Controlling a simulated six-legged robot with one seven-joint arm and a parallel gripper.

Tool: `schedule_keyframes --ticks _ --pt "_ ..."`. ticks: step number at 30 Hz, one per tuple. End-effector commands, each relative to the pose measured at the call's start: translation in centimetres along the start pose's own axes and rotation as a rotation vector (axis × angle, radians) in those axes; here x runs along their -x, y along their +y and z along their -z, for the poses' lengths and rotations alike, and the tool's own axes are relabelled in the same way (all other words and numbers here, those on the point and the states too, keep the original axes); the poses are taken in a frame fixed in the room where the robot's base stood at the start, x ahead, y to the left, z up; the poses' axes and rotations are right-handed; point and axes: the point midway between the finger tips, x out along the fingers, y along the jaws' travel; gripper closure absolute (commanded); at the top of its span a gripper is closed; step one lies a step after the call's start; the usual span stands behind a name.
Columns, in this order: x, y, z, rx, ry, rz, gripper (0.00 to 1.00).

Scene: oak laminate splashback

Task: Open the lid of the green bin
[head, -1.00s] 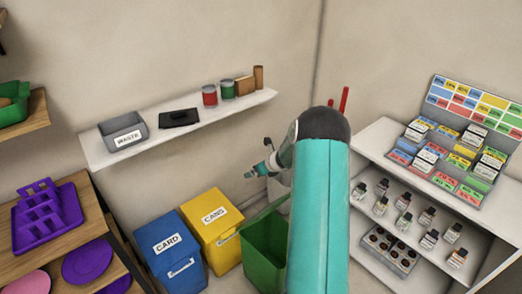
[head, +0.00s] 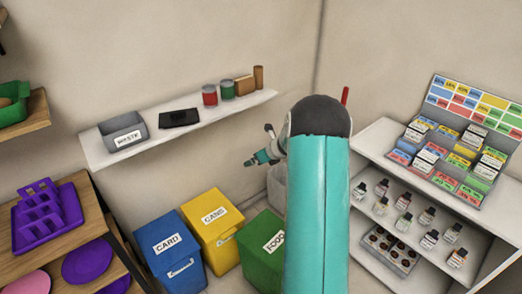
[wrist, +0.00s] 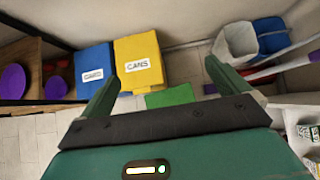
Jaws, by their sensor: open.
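The green bin (head: 259,262) stands on the floor to the right of the yellow bin, partly hidden behind my arm. Its lid (head: 270,240) lies down, with a white label partly showing. In the wrist view a green patch of the bin (wrist: 170,96) shows between my fingers, its lower part hidden by my gripper body. My gripper (head: 260,147) is above and behind the bin, apart from it. In the wrist view my gripper (wrist: 168,88) is open with nothing between its fingers.
A yellow CANS bin (head: 217,228) and a blue CARD bin (head: 168,250) stand to the left. A wall shelf (head: 180,131) holds a grey tray and cans. A white shelf unit (head: 367,222) with bottles stands right. A grey bin (wrist: 235,43) shows in the wrist view.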

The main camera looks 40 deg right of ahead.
Motion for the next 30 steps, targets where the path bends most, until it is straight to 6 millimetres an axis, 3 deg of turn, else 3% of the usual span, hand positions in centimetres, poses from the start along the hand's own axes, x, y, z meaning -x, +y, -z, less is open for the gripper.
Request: schedule_keyframes --ticks 18,30 --pt "2.8 0.0 -2.4 0.001 0.000 0.000 0.00" --pt "2.9 0.0 -2.4 0.000 0.000 0.000 0.00"
